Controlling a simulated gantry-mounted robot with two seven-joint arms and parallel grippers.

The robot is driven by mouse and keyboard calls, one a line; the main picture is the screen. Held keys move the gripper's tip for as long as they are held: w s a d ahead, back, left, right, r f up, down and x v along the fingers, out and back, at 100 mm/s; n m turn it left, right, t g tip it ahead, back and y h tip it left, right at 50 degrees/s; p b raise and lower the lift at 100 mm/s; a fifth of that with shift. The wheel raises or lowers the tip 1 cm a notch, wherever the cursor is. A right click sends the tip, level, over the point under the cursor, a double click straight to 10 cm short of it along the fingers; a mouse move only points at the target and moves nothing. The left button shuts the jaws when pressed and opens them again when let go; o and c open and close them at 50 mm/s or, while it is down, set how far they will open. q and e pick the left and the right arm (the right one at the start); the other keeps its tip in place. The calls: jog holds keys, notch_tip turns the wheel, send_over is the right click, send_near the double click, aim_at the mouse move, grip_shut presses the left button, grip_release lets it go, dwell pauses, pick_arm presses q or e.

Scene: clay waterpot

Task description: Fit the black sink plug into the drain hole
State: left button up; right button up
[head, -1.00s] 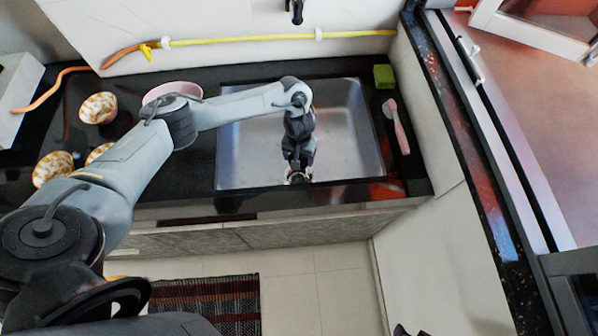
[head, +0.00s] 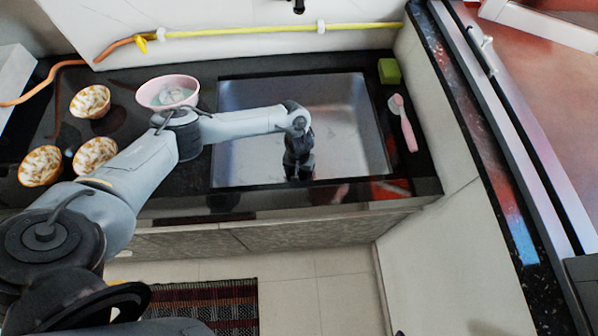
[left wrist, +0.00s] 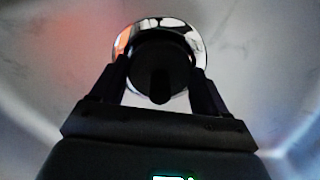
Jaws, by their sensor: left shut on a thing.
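The black sink plug (left wrist: 160,68) is between the fingers of my left gripper (left wrist: 162,85) in the left wrist view. My left gripper is shut on it. The shiny metal ring of the drain hole (left wrist: 196,42) shows around and behind the plug, which covers most of the opening. I cannot tell whether the plug touches the drain or sits in it. In the head view my left gripper (head: 298,178) points down into the sink (head: 345,115) near its front edge, and the plug cannot be made out there. My right gripper is not in view.
A pink bowl (head: 168,92) stands left of the sink, with several patterned bowls (head: 40,166) farther left. A green sponge (head: 389,71) and a pink brush (head: 405,125) lie right of the sink. The sink's front edge is close to my left gripper.

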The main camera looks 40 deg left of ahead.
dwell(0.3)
pick_arm(q)
jog(key=shift+f, duration=0.3)
jog(key=shift+s+a+f, duration=0.15)
jog(key=shift+f, duration=0.25)
jog(key=o, duration=1.1)
jog(key=shift+s+a+f, duration=0.1)
jog(key=shift+f, duration=0.05)
jog(key=shift+c, duration=0.2)
jog(key=shift+r, duration=0.25)
jog(key=r+p, duration=0.1)
jog(key=r, duration=0.3)
jog(key=r+p, duration=0.2)
jog(key=r, duration=0.2)
jog(key=r+p, duration=0.2)
jog(key=r, duration=0.1)
jog(key=shift+w+d+r, duration=0.2)
jog(key=shift+w+r, duration=0.1)
jog(key=shift+r, duration=0.85)
